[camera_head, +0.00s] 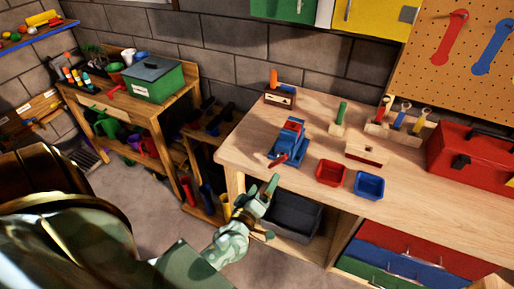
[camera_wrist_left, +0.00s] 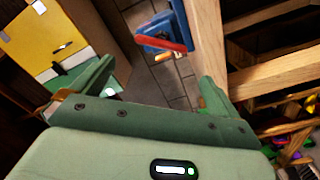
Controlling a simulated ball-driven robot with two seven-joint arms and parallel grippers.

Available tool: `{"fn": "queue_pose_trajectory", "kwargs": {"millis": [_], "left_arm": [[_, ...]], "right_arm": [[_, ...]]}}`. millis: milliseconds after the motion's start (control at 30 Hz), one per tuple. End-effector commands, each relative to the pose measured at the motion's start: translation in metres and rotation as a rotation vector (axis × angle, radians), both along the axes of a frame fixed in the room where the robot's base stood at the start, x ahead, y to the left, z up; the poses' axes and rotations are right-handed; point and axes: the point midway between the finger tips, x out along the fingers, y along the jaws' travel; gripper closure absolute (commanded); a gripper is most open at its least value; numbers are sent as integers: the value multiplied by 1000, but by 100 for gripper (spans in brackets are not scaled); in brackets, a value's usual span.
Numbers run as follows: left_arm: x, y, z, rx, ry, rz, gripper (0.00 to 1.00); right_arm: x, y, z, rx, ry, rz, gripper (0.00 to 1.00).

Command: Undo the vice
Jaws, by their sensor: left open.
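The blue vice (camera_head: 291,136) stands at the front left corner of the wooden workbench (camera_head: 240,152). Its red handle (camera_head: 280,160) sticks out at the front, toward me. My left gripper (camera_head: 268,210) is open and empty, in front of the bench edge, apart from the vice and lower in the picture. In the left wrist view the vice (camera_wrist_left: 177,22) and its red handle (camera_wrist_left: 160,40) show beyond the open fingers (camera_wrist_left: 153,88). I cannot see anything between the vice jaws. My right gripper is not in view.
A red bin (camera_head: 331,173) and a blue bin (camera_head: 369,185) sit right of the vice. A wooden block (camera_head: 367,152) and a red toolbox (camera_head: 470,160) stand farther right. A dark grey crate (camera_head: 290,215) is under the bench, behind my gripper. A planting bench (camera_head: 150,118) stands at left.

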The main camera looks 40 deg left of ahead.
Motion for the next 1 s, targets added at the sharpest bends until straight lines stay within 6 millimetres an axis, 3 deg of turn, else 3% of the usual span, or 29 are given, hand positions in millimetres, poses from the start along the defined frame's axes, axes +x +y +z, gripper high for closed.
{"fn": "queue_pose_trajectory", "kwargs": {"millis": [100, 267, 867, 933, 1000], "left_arm": [[-20, -5, 0, 0, 1, -1, 0], [-32, -8, 1, 1, -2, 0, 0], [-33, -8, 0, 13, 4, -2, 0], [-33, -14, -10, 78, 64, -31, 0], [-40, -22, -39, 160, 174, -80, 0]], "right_arm": [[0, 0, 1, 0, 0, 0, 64], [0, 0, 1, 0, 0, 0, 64], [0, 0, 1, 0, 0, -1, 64], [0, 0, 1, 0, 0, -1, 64], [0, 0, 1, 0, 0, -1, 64]]}}
